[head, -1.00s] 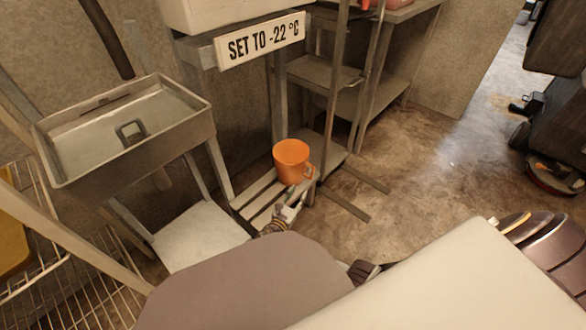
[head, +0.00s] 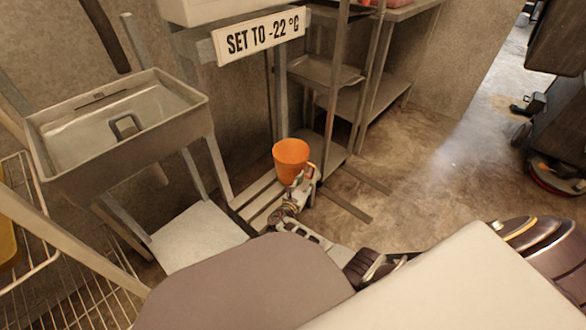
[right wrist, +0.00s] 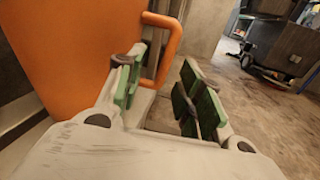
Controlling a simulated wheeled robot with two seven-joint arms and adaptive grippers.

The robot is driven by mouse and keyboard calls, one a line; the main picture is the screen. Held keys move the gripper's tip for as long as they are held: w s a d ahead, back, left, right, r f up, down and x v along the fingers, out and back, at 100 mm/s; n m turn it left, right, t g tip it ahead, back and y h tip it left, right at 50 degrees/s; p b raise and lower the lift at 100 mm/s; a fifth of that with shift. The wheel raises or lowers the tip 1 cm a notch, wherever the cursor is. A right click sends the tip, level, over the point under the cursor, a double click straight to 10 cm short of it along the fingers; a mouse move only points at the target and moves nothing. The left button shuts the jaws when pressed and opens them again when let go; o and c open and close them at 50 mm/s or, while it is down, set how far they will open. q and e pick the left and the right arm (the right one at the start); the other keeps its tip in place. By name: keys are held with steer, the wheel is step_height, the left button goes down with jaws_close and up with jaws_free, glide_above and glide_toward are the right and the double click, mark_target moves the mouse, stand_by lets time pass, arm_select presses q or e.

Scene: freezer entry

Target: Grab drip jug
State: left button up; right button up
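The orange drip jug (head: 290,162) stands upright on a low slatted rack, its handle on the right side. My right gripper (head: 301,184) is at the handle side of the jug, close in front of it. In the right wrist view the jug (right wrist: 62,60) fills the left side, and its loop handle (right wrist: 172,45) shows just beyond the fingertips. My right gripper (right wrist: 165,95) is open there, with green pads apart. The left finger overlaps the lower handle; whether it touches, I cannot tell. My left gripper is not in view.
The slatted rack (head: 262,202) is low, beside an upright metal post (head: 336,95). A metal sink (head: 120,125) stands left, with a pale low platform (head: 197,236) below. A sign (head: 260,38) hangs above. Open floor (head: 420,185) lies to the right.

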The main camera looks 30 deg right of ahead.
mark_target(312, 175)
steer(key=shift+d, duration=0.1)
steer(key=x, duration=0.1)
steer(key=b+x, duration=0.1)
steer(key=shift+d+f, duration=0.1)
steer(key=shift+d, duration=0.3)
steer(key=shift+b+x, duration=0.65)
steer(key=shift+x, duration=0.55)
jaws_close()
